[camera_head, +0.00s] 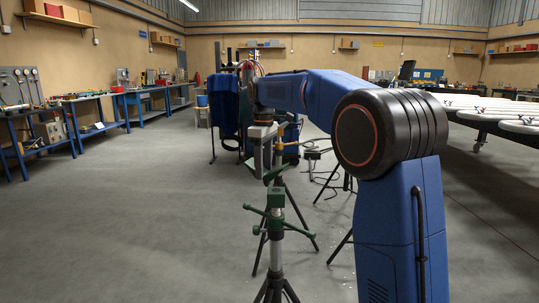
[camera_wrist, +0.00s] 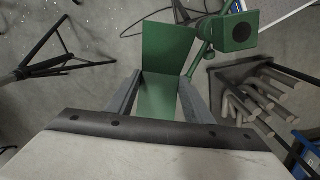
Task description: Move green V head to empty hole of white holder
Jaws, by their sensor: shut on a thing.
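My gripper (camera_wrist: 160,103) is shut on the green V head (camera_wrist: 168,50), which sits between its two grey fingers in the wrist view. In the head view, my gripper (camera_head: 265,162) points down, and the dark green V head (camera_head: 273,175) shows just under it. A tripod stand (camera_head: 276,222) with a pale column and green clamp handles stands in front of and below it; I cannot tell whether they touch. The wrist view also shows a green block (camera_wrist: 238,32) with a dark round hole, right of the V head. I cannot make out which thing is the white holder.
A grey plate with several pegs (camera_wrist: 262,97) lies right of my gripper. A dark tripod (camera_wrist: 50,68) stands at left. The floor at left is clear.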

